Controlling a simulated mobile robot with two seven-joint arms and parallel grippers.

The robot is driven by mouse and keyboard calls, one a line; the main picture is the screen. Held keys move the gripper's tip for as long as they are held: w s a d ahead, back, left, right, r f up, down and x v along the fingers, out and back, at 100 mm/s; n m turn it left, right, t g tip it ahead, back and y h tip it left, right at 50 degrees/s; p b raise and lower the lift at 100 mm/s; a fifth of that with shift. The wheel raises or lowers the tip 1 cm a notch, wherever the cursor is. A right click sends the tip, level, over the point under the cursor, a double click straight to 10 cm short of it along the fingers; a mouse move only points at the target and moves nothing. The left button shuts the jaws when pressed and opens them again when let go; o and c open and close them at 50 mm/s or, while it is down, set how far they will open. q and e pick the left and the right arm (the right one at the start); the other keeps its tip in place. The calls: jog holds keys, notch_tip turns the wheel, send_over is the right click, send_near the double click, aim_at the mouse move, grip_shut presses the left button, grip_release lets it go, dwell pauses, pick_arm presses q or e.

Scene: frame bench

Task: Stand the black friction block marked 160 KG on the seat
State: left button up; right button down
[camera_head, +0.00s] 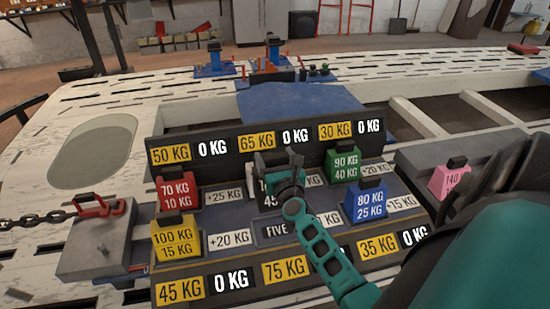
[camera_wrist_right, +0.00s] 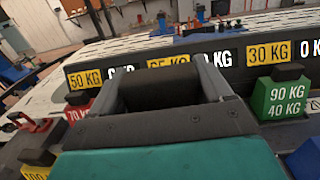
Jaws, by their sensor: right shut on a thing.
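My right gripper (camera_head: 278,168) is over the middle of the marked board and is shut on a black block. In the right wrist view the block (camera_wrist_right: 158,90) is a dark shape between the two fingers. In the head view the block is mostly hidden by the gripper; only part of a white marking, a "1" above "45", shows beside it. The full 160 KG marking is not readable. The block is at the board's middle, above the FIVE label (camera_head: 277,231). The seat is hidden beneath; I cannot tell whether they touch. My left gripper is not in view.
Red (camera_head: 177,190), yellow (camera_head: 176,237), green (camera_head: 343,163) and blue (camera_head: 364,198) blocks stand around the board's middle. A pink block (camera_head: 450,178) stands on a grey plate to the right. A lettered rear panel (camera_head: 215,146) rises behind. A chained red clamp (camera_head: 97,206) is left.

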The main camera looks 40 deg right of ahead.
notch_tip(320, 180, down, 5)
jog(key=b, duration=0.4)
notch_tip(320, 180, down, 7)
jog(key=b, duration=0.6)
jog(key=shift+f+b, duration=0.2)
jog(key=shift+b, duration=0.15)
jog(key=shift+f+b, duration=0.65)
jog(key=shift+b, duration=0.05)
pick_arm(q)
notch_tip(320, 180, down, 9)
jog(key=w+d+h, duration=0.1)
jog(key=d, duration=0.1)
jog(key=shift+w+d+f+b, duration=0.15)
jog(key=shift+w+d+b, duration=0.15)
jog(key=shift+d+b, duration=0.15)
pick_arm(e)
jog(key=shift+f, duration=0.4)
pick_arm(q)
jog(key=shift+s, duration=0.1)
pick_arm(e)
jog(key=shift+c, duration=1.2)
grip_release()
jog(key=shift+o, duration=1.2)
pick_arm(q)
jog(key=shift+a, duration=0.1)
pick_arm(e)
jog(key=v, duration=1.3)
